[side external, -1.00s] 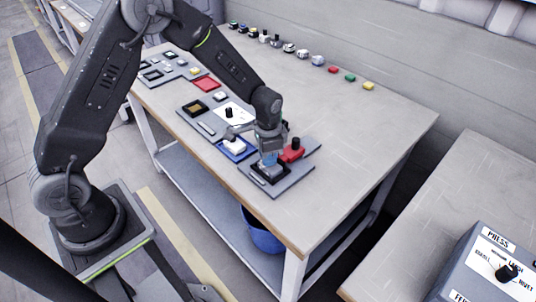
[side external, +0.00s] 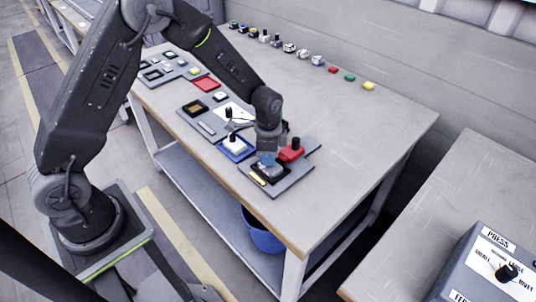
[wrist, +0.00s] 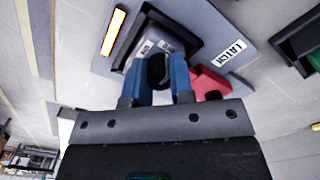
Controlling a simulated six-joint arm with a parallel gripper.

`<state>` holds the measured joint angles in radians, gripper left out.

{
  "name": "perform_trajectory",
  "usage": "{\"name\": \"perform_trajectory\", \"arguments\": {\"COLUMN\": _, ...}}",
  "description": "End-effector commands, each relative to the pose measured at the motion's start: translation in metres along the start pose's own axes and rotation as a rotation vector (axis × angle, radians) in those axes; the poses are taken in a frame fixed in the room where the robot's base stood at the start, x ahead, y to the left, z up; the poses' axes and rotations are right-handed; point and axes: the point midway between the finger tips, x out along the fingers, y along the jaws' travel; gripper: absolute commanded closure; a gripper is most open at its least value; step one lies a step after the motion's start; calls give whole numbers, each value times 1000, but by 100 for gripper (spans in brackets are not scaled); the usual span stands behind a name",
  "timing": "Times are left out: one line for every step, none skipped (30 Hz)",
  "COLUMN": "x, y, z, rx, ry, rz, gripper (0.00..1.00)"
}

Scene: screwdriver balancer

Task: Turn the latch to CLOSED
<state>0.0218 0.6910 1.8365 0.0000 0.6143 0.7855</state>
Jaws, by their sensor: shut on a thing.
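The latch is a black knob (wrist: 157,70) in a dark square frame (wrist: 208,27) on a grey board marked LATCH (wrist: 232,52) in the wrist view. A pale plate (wrist: 147,47) with small print, too small to read, lies under the knob. The two blue fingers of my gripper (wrist: 160,75) are shut on the knob, one on each side. In the side view my gripper (side external: 268,159) points down over the dark frame (side external: 272,174), and the knob is hidden.
A red block with a black knob (side external: 291,152) stands close behind my gripper. Several small parts (side external: 289,48) line the table's back edge. The table's right part is clear.

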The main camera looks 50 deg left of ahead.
Motion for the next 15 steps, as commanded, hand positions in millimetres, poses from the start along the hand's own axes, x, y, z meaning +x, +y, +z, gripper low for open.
{"name": "perform_trajectory", "arguments": {"x": 0, "y": 0, "z": 0, "rx": -1, "ry": 1, "rz": 0, "gripper": 100}}
{"name": "perform_trajectory", "arguments": {"x": 0, "y": 0, "z": 0, "rx": -1, "ry": 1, "rz": 0, "gripper": 100}}
{"name": "perform_trajectory", "arguments": {"x": 0, "y": 0, "z": 0, "rx": -1, "ry": 1, "rz": 0, "gripper": 100}}
{"name": "perform_trajectory", "arguments": {"x": 0, "y": 0, "z": 0, "rx": -1, "ry": 1, "rz": 0, "gripper": 76}}
{"name": "perform_trajectory", "arguments": {"x": 0, "y": 0, "z": 0, "rx": -1, "ry": 1, "rz": 0, "gripper": 73}}
{"name": "perform_trajectory", "arguments": {"x": 0, "y": 0, "z": 0, "rx": -1, "ry": 1, "rz": 0, "gripper": 70}}
{"name": "perform_trajectory", "arguments": {"x": 0, "y": 0, "z": 0, "rx": -1, "ry": 0, "rz": 0, "gripper": 67}}
{"name": "perform_trajectory", "arguments": {"x": 0, "y": 0, "z": 0, "rx": -1, "ry": 0, "rz": 0, "gripper": 64}}
{"name": "perform_trajectory", "arguments": {"x": 0, "y": 0, "z": 0, "rx": -1, "ry": 0, "rz": 0, "gripper": 60}}
{"name": "perform_trajectory", "arguments": {"x": 0, "y": 0, "z": 0, "rx": -1, "ry": 0, "rz": 0, "gripper": 57}}
{"name": "perform_trajectory", "arguments": {"x": 0, "y": 0, "z": 0, "rx": -2, "ry": 0, "rz": 0, "gripper": 54}}
{"name": "perform_trajectory", "arguments": {"x": 0, "y": 0, "z": 0, "rx": -2, "ry": 0, "rz": 0, "gripper": 52}}
{"name": "perform_trajectory", "arguments": {"x": 0, "y": 0, "z": 0, "rx": -2, "ry": 0, "rz": 0, "gripper": 52}}
{"name": "perform_trajectory", "arguments": {"x": 0, "y": 0, "z": 0, "rx": -2, "ry": 0, "rz": 0, "gripper": 52}}
{"name": "perform_trajectory", "arguments": {"x": 0, "y": 0, "z": 0, "rx": -2, "ry": 0, "rz": 0, "gripper": 52}}
